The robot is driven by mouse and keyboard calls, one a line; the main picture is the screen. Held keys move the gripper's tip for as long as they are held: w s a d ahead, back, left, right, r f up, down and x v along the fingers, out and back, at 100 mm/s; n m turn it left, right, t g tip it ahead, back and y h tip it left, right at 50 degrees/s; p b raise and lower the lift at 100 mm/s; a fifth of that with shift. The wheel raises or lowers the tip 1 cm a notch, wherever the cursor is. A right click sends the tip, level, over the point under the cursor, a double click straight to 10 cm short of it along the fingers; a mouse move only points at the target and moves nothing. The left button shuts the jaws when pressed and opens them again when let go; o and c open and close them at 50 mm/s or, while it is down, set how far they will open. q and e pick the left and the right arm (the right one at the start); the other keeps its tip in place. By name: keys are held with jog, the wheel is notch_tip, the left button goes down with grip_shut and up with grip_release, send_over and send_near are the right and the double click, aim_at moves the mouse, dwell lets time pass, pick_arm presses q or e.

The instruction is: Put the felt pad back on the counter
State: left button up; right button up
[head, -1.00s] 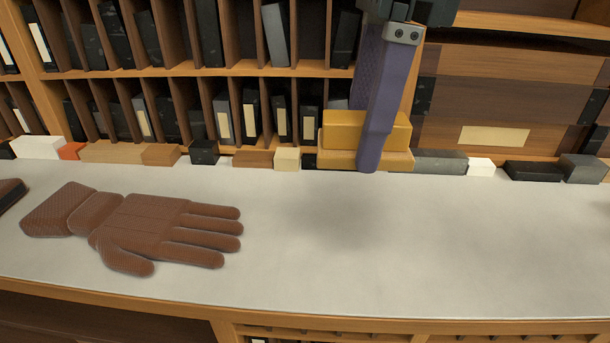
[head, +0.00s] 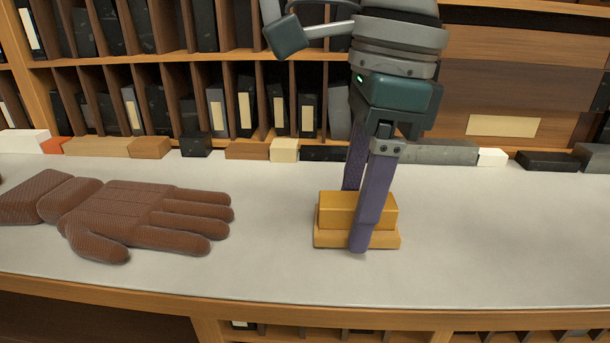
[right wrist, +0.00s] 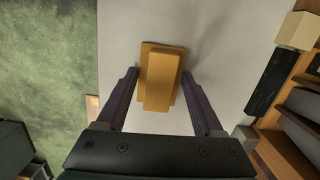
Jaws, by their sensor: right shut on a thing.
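The felt pad (head: 338,212) is a mustard-yellow block on a slightly wider base. In the head view it is upright, at or just above the pale grey counter (head: 480,225); I cannot tell if it touches. My right gripper (head: 357,222) points down with its purple fingers on two sides of the pad, shut on it. The right wrist view shows the pad (right wrist: 160,80) between the two fingers (right wrist: 160,74), over the counter (right wrist: 220,60). My left gripper is not in view.
A brown glove (head: 140,215) lies on the counter to the left of the pad. Several small blocks, such as a cream one (head: 284,150), line the back edge below the shelves (head: 130,70). The counter right of the pad is clear.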

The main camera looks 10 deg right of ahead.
jog(key=shift+f, duration=0.15)
jog(key=o, duration=1.2)
jog(key=shift+r, duration=0.35)
notch_tip(320, 180, up, 12)
jog(key=d+b, duration=0.1)
jog(key=b, duration=0.1)
jog(key=shift+s+d+f+b, duration=0.15)
jog(key=shift+d+f+b, duration=0.1)
jog(key=shift+b, duration=0.1)
